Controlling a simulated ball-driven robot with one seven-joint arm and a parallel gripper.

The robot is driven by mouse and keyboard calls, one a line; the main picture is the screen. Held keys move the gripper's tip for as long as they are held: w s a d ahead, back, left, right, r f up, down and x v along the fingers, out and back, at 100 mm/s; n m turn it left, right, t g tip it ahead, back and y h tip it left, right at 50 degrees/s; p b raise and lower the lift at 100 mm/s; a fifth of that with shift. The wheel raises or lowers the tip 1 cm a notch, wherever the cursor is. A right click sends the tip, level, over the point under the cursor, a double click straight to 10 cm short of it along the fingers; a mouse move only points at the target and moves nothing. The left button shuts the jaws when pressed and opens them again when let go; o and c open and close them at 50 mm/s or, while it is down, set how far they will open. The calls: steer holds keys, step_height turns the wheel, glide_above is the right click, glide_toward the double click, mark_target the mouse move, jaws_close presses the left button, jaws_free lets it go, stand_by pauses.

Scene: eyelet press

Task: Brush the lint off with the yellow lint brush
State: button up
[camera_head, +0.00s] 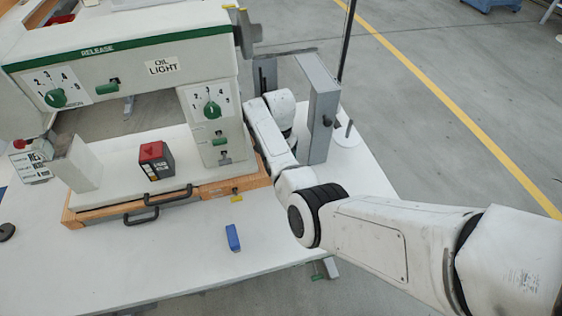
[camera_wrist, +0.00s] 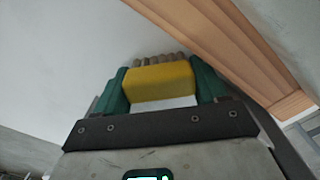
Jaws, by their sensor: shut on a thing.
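The yellow lint brush (camera_wrist: 158,82) is in the wrist view, gripped between the two green fingers of my gripper (camera_wrist: 163,86). Its grey-brown bristles point away from my gripper, toward a pale surface. I cannot tell whether they touch it. A wooden edge (camera_wrist: 235,45) runs diagonally just right of the brush. In the head view my arm reaches between the press (camera_head: 120,65) and a grey upright housing (camera_head: 322,110). My gripper and the brush are hidden there. I cannot make out any lint in either view.
A red-topped dark block (camera_head: 156,160) sits on the press's white bed, which has a wooden frame (camera_head: 90,212) and black handles (camera_head: 141,216). A blue block (camera_head: 232,237) lies on the white table (camera_head: 180,265). The table's front is mostly clear.

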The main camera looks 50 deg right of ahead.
steer(key=shift+w+d+r, duration=0.2)
steer(key=shift+w+r, duration=0.2)
steer(key=shift+w, duration=0.1)
steer(key=shift+s+a+r+p, duration=0.15)
steer(key=shift+s+p, duration=0.15)
steer(key=shift+p, duration=0.85)
steer(key=shift+s+a+f+p, duration=0.25)
steer(key=shift+s+a+p, duration=0.1)
steer(key=shift+s+p, duration=0.3)
steer(key=s+p, duration=0.1)
steer(key=s+a+p, duration=0.1)
steer(key=shift+a+p, duration=0.25)
steer(key=shift+p, duration=0.1)
steer(key=shift+s+f, duration=0.2)
step_height(320, 180, up, 4)
steer(key=p, duration=0.2)
steer(key=shift+a+f+p, duration=0.1)
steer(key=shift+f+p, duration=0.15)
steer(key=shift+p, duration=0.05)
steer(key=shift+r, duration=1.25)
